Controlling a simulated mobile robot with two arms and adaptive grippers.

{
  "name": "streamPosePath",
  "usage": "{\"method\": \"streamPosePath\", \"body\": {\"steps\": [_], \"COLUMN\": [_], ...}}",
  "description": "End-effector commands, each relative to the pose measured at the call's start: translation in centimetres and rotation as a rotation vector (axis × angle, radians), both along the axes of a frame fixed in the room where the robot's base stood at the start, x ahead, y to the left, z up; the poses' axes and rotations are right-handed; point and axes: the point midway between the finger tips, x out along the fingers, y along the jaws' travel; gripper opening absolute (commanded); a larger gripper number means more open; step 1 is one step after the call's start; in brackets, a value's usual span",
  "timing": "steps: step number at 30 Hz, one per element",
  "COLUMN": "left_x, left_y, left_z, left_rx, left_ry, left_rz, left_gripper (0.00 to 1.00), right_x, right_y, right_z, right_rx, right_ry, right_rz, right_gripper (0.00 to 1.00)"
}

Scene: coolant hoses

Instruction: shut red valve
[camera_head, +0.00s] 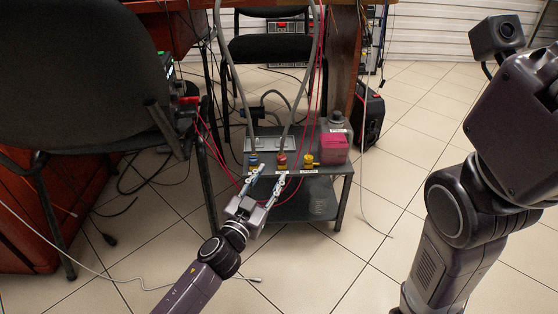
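The red valve (281,159) stands on the front part of a low grey metal stand, with a hose rising from it. A blue valve (253,160) is to its left and a yellow valve (308,160) to its right. My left gripper (268,177) is open, with its two fingers spread, and sits just in front of the stand's front edge. Its right fingertip appears just below the red valve and its left one just below the blue valve. Contact cannot be told. Nothing shows between the fingers. My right arm is in view at the right, but its gripper is not.
The low stand (335,168) also carries a pink container (334,147). A black chair (85,75) stands close on the left, another (270,48) behind. Red cables and grey hoses hang around the stand. A black case (371,118) is behind right. The front floor is mostly clear.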

Motion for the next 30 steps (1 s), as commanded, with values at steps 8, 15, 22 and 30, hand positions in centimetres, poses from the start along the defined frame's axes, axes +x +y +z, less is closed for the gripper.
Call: {"method": "streamPosePath", "body": {"steps": [8, 15, 22, 30], "left_x": [-0.1, 2.5, 5.4, 7.0], "left_y": [-0.1, -0.9, -1.8, -2.3], "left_z": [-0.4, -0.6, -0.6, -0.4], "left_rx": [-0.189, -0.187, -0.187, -0.186], "left_ry": [0.086, 0.083, 0.084, 0.085], "left_rz": [0.029, 0.029, 0.028, 0.028], "left_gripper": [0.36, 0.36, 0.36, 0.36], "right_x": [0.2, 0.2, -1.0, -0.9], "right_y": [0.0, 0.2, 0.1, 0.0], "right_z": [-0.1, -1.2, -2.4, -3.1], "right_rx": [0.0, -0.005, -0.003, -0.002], "right_ry": [0.005, 0.009, -0.022, -0.02], "right_rz": [-0.001, -0.005, -0.003, -0.002], "right_gripper": [0.26, 0.26, 0.26, 0.26]}}
